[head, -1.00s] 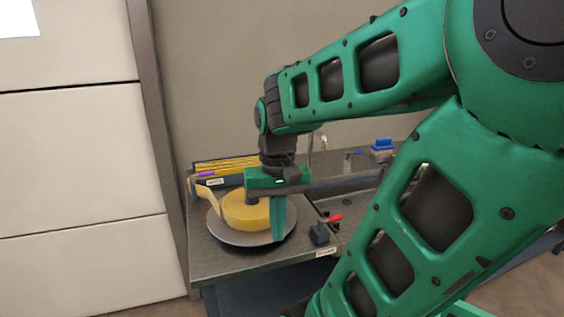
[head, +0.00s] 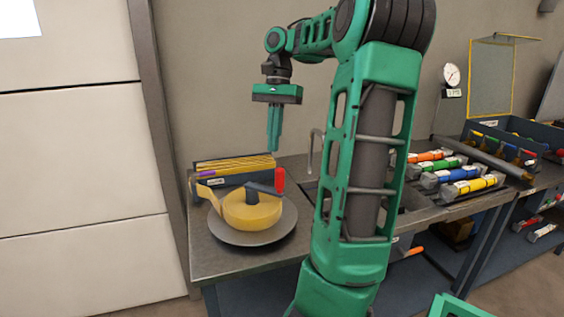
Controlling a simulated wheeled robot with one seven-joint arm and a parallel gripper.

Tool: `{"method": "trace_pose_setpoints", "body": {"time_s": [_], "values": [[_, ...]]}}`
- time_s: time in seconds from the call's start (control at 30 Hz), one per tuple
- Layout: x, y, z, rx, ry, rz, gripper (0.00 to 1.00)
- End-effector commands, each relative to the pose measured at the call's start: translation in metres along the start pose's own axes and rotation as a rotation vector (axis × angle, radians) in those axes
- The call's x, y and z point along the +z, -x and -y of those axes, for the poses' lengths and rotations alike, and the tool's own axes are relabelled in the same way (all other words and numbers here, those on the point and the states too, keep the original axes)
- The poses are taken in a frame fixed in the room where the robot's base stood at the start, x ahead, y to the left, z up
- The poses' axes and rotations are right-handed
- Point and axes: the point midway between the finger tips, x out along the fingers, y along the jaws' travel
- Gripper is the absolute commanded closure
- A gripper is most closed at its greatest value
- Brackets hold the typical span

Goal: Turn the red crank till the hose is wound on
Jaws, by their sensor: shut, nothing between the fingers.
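A yellow band of hose is wound in a thick roll (head: 252,211) on a round grey plate (head: 235,237) at the left end of the bench. A loose flap of the hose sticks out to the left of the roll. A dark crank arm runs from the hub at the roll's top to the right, ending in an upright red handle (head: 280,180). My gripper (head: 274,148) points down with its fingers together and empty. In the picture its fingertips are a little above the red handle, apart from it; the depth between them is hard to judge.
A blue bin (head: 228,180) of yellow rods stands behind the roll. My arm hides part of the bench. To the right are a rack of coloured cylinders (head: 458,172), a dial gauge (head: 452,76) and a blue tray. The wall is close behind the bench.

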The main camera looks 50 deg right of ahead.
Motion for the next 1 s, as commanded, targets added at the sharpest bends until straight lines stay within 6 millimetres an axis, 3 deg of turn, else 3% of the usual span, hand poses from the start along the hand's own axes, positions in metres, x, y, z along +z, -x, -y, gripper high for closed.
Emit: {"method": "trace_pose_setpoints", "body": {"time_s": [0.03,0.2,0.4,1.0], "values": [[-0.014,0.011,-0.009,-0.021,-0.03,0.001,1.0],[-0.043,0.041,-0.034,-0.07,-0.106,-0.013,1.0],[-0.058,0.055,-0.05,-0.099,-0.149,-0.025,1.0],[-0.059,0.021,-0.046,-0.093,-0.15,-0.023,1.0]]}}
